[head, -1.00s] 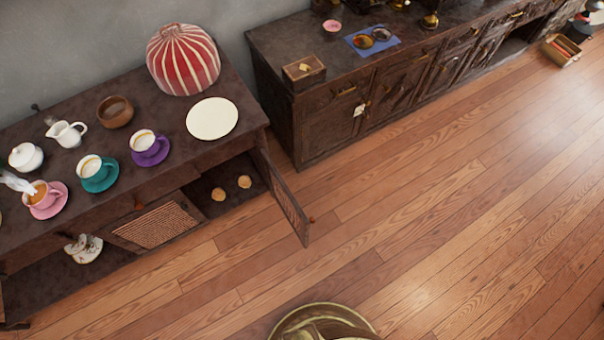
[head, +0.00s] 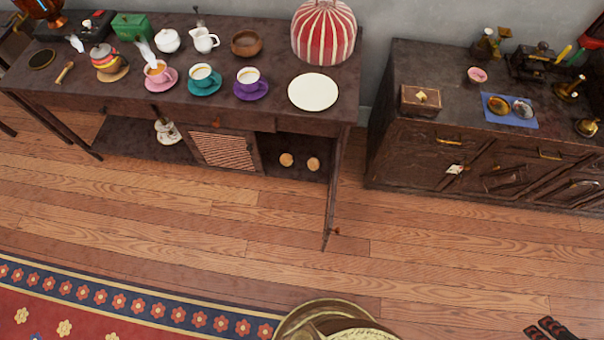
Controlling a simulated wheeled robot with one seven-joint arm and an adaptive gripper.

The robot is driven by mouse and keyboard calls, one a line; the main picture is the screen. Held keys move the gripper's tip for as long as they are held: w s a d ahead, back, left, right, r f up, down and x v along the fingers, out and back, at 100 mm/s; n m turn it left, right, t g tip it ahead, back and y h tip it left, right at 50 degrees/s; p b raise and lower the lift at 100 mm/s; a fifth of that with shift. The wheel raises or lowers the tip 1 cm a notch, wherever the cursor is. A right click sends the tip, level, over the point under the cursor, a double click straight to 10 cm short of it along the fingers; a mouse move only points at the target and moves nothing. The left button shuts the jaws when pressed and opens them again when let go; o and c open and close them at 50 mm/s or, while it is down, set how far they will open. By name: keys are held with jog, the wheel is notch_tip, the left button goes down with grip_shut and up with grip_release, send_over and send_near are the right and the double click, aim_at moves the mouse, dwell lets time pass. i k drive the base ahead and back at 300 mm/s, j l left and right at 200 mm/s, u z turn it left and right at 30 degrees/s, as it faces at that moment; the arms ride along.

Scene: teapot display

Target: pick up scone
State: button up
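Two small round tan scones (head: 286,160) (head: 313,164) lie side by side inside the open compartment low in the left cabinet (head: 190,121). The compartment door (head: 332,195) is swung outward on the right side. What look like the dark fingertips of my gripper (head: 545,329) show at the bottom right edge, far from the scones. The rest of the gripper is cut off, so its opening and anything it holds cannot be told.
A white plate (head: 313,92), a red striped dome (head: 323,32), and several cups, such as the purple one (head: 249,78), stand on the left cabinet. A second cabinet (head: 400,150) stands at right. The wooden floor (head: 430,265) is clear; a patterned rug (head: 120,305) lies at lower left.

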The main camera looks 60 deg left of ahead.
aim_at(313, 164)
jog(key=i+u, duration=0.15)
jog(key=u, duration=0.3)
jog(key=i+u, duration=0.15)
jog(key=u, duration=0.3)
jog(key=i+l+u, duration=0.1)
jog(key=u, duration=0.35)
jog(key=i+l+u, duration=0.1)
jog(key=u, duration=0.4)
jog(key=l+u, duration=0.3)
jog(key=u, duration=0.15)
jog(key=i+l+u, duration=0.2)
jog(key=l+u, duration=0.25)
jog(key=i+l+u, duration=0.1)
jog(key=l+u, duration=0.35)
jog(key=j, duration=0.15)
